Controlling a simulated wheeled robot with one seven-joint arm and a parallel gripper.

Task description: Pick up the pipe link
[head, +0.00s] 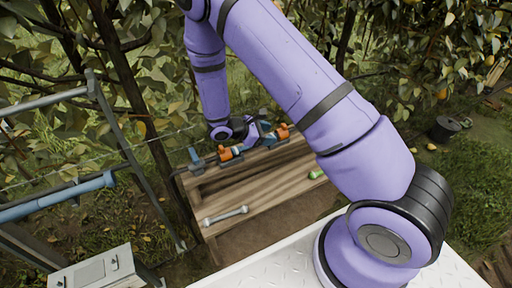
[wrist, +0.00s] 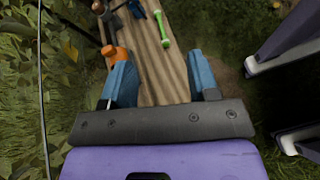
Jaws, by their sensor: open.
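A grey bar with thick rounded ends (head: 226,215) lies on the near left of the wooden bench in the head view. A small bright green piece (head: 316,173) lies at the bench's right side, partly behind my arm. In the wrist view the green piece (wrist: 162,29) is a short bar with widened ends, lying on the planks beyond my fingertips. I cannot tell for certain which one is the pipe link. My gripper (wrist: 162,72), with blue fingers, is open and empty over the bench. In the head view it (head: 258,132) is at the bench's back, among orange-and-blue tools.
The wooden bench (head: 250,193) has bare planks in its middle. An orange-ended tool (head: 229,153) and a blue-grey tool (head: 196,158) lie along its back edge. A metal frame (head: 130,150) and a grey box (head: 98,270) stand left. Tree branches hang close behind.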

